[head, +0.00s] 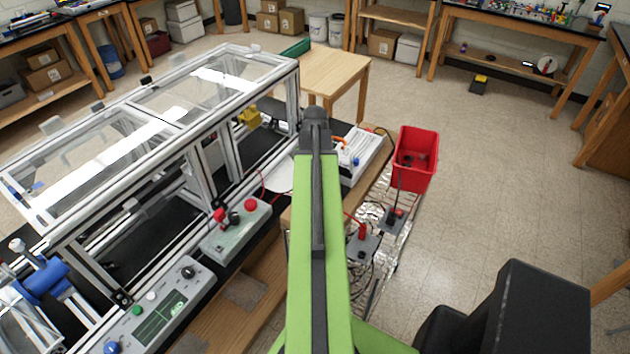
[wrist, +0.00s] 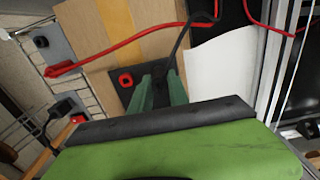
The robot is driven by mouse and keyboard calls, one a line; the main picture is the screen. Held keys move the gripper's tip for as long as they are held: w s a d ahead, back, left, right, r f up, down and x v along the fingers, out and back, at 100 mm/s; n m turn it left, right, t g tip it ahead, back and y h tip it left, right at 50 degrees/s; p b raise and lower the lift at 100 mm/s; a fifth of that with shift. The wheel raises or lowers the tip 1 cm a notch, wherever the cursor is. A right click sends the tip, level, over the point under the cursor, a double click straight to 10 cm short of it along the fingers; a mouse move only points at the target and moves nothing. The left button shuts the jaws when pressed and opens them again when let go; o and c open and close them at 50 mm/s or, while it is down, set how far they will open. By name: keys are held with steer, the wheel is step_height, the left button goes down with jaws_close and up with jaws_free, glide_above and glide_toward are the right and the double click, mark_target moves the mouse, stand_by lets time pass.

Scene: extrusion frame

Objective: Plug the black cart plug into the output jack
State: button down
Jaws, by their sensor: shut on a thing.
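My gripper (wrist: 160,88) shows in the wrist view as two green fingers, shut around the black plug, which is mostly hidden between them. A black cable (wrist: 183,40) runs up from the fingers. The plate's right part is hidden behind the fingers, so I cannot tell if a black jack is there or if the plug touches the plate. In the head view my arm hides the gripper and this plate.
A red plug (wrist: 62,69) and its cable are at a grey box on the left in the wrist view. A white sheet (wrist: 222,75) lies right of the fingers.

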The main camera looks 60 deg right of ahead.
steer(key=shift+f, duration=0.2)
steer(key=c, duration=1.2)
jaws_free()
steer(key=shift+o, duration=0.2)
step_height(320, 180, up, 18)
steer(key=p, duration=1.7)
steer(key=shift+f, duration=0.25)
steer(key=shift+f, duration=0.1)
